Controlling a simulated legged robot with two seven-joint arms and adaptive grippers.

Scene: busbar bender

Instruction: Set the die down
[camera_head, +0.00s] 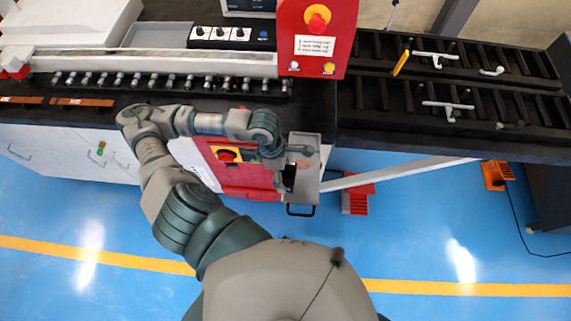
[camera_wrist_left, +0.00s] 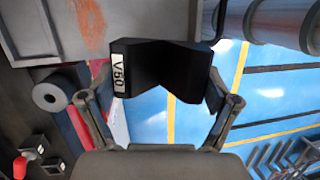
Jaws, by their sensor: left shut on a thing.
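The die is a black V-notched block (camera_wrist_left: 150,72) with a white "V50" label, in the upper middle of the left wrist view. My left gripper (camera_wrist_left: 160,88) is shut on it, with one finger on each side. In the head view my left gripper (camera_head: 288,165) is at the grey shelf on the front of the machine, and the dark die (camera_head: 289,179) shows small there. The grey shelf (camera_wrist_left: 50,30), with orange-brown worn patches, fills the top left of the wrist view, right behind the die. Whether the die touches it I cannot tell. My right gripper is not in view.
A red panel with a yellow-and-red switch (camera_head: 228,155) is left of the shelf. A red control box (camera_head: 318,35) stands behind. Roller conveyors (camera_head: 450,80) lie at the right. A red foot pedal (camera_head: 355,203) sits on the blue floor below.

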